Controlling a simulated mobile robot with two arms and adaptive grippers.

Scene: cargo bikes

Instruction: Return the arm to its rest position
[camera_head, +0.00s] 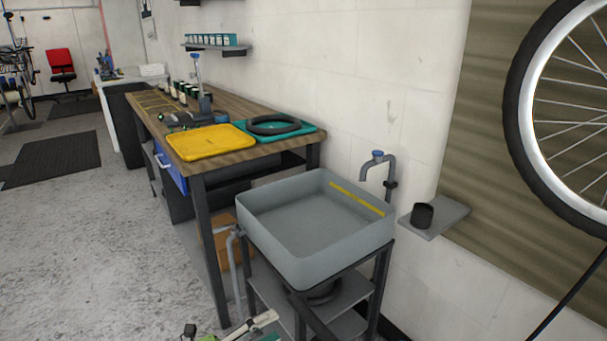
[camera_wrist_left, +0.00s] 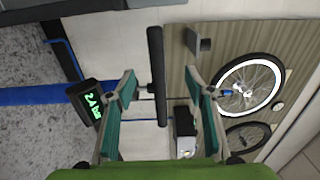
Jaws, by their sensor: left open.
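My left gripper (camera_head: 232,330) shows only in part at the bottom edge of the head view, in front of the grey sink stand. In the left wrist view its two teal-padded fingers (camera_wrist_left: 160,88) stand wide apart with nothing held between them. A black bar (camera_wrist_left: 157,75) shows between and beyond the fingertips, seemingly apart from them. Most of the left arm is out of the head view. My right gripper is in neither view.
A grey sink (camera_head: 315,225) stands close ahead, with a tap (camera_head: 377,165) and small shelf (camera_head: 435,215) on the wall. A workbench (camera_head: 235,160) carries a yellow tray (camera_head: 209,142) and a teal tray (camera_head: 305,131). Floor at left is free. A black digital display (camera_wrist_left: 88,105) shows in the wrist view.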

